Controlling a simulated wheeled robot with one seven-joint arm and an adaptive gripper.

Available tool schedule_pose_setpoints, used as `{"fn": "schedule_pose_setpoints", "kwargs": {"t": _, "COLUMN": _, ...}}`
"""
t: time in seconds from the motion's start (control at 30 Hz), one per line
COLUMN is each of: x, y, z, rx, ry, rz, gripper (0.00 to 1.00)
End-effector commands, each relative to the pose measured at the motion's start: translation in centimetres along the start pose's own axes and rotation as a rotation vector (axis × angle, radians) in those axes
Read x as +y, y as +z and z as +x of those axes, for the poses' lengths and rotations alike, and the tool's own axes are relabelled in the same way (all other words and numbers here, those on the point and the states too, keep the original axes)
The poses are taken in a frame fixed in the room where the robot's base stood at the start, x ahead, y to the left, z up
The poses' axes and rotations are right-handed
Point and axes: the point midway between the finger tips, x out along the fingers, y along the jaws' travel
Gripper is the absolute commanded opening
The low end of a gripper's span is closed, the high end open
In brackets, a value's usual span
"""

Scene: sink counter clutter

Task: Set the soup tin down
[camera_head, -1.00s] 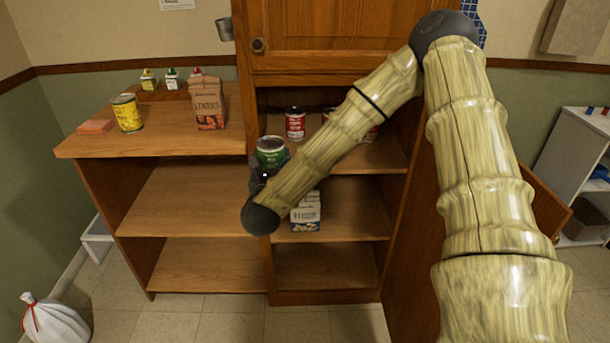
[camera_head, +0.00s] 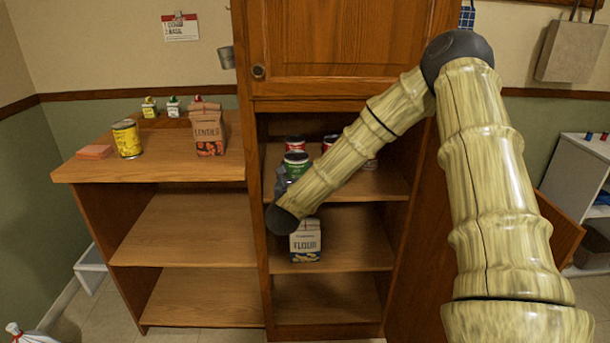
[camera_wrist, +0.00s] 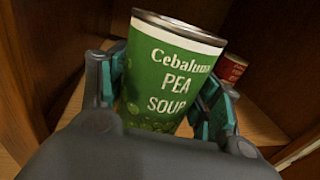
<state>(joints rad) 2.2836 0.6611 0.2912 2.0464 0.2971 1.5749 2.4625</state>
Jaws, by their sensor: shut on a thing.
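The soup tin (camera_head: 296,164) is green with a silver rim and reads "PEA SOUP" in the wrist view (camera_wrist: 170,75). My gripper (camera_head: 281,182) is shut on it, with a finger on each side of the tin in the wrist view (camera_wrist: 165,105). The tin is inside the open cabinet, at the upper shelf (camera_head: 385,182), in front of a red tin. It looks tilted in the wrist view. Its base is hidden by my gripper and arm, so I cannot tell whether it touches the shelf.
Red tins (camera_head: 295,143) stand behind on the same shelf. A flour bag (camera_head: 305,240) stands on the shelf below. The cabinet's left wall is close to my gripper. The left counter (camera_head: 180,170) holds a yellow tin (camera_head: 127,139), a lentils bag (camera_head: 207,130) and a sponge (camera_head: 94,152).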

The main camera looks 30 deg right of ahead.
Motion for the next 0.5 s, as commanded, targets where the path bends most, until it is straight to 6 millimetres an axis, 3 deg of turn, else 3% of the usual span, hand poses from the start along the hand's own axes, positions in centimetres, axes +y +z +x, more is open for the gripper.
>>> {"fn": "schedule_pose_setpoints", "kwargs": {"t": 0.2, "x": -1.2, "y": -0.1, "z": 3.9, "rx": -0.004, "ry": 0.0, "rz": 0.0, "gripper": 0.18}}
{"fn": "schedule_pose_setpoints", "kwargs": {"t": 0.5, "x": -1.8, "y": -0.6, "z": 5.8, "rx": -0.002, "ry": 0.001, "rz": 0.0, "gripper": 0.18}}
